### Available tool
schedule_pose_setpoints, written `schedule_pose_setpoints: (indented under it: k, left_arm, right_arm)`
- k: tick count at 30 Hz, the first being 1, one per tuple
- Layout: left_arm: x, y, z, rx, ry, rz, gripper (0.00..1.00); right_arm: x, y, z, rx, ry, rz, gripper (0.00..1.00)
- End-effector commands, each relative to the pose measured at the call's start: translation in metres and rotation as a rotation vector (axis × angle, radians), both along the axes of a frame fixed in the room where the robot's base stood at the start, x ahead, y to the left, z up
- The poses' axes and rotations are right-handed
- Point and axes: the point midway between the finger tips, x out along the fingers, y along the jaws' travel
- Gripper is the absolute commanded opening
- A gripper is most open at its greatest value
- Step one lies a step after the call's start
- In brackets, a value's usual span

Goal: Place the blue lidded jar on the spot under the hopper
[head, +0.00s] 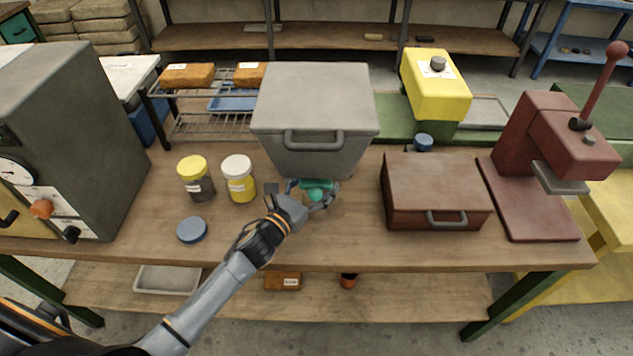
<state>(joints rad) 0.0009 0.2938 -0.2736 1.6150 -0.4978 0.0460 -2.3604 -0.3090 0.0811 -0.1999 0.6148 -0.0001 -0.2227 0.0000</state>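The grey hopper (312,85), tapered toward its bottom and with a front handle, stands at the middle back of the table. My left gripper (316,191) is just in front of and below its lower edge. A teal-green piece (318,184) shows between the fingers; I cannot tell whether it is held or what it is. The spot under the hopper is hidden. A blue lid (423,141) shows below the yellow machine, its body mostly hidden behind the brown box. Another blue round lid (192,229) is at the front left. My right gripper is not in view.
A yellow-lidded jar (196,186) and a white-lidded jar (240,187) stand left of my gripper. The brown box (436,188) and red press (535,190) are on the right. A grey machine (75,130) stands at the left. The front table strip is mostly clear.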

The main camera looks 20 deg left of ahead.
Motion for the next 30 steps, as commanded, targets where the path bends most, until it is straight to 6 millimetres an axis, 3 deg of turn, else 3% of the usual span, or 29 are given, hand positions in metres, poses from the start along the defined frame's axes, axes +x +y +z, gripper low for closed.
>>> schedule_pose_setpoints:
  k: [12, 24, 30]
  left_arm:
    - [-0.001, 0.001, 0.005, -0.001, 0.000, 0.000, 0.78]
    - [-0.075, 0.024, 0.000, -0.001, 0.001, 0.000, 0.78]
    - [-0.103, 0.033, 0.002, 0.000, 0.000, 0.001, 0.78]
  right_arm:
    - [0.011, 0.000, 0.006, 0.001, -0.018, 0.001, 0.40]
    - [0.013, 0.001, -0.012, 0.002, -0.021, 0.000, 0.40]
    - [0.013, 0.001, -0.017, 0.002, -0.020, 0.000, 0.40]
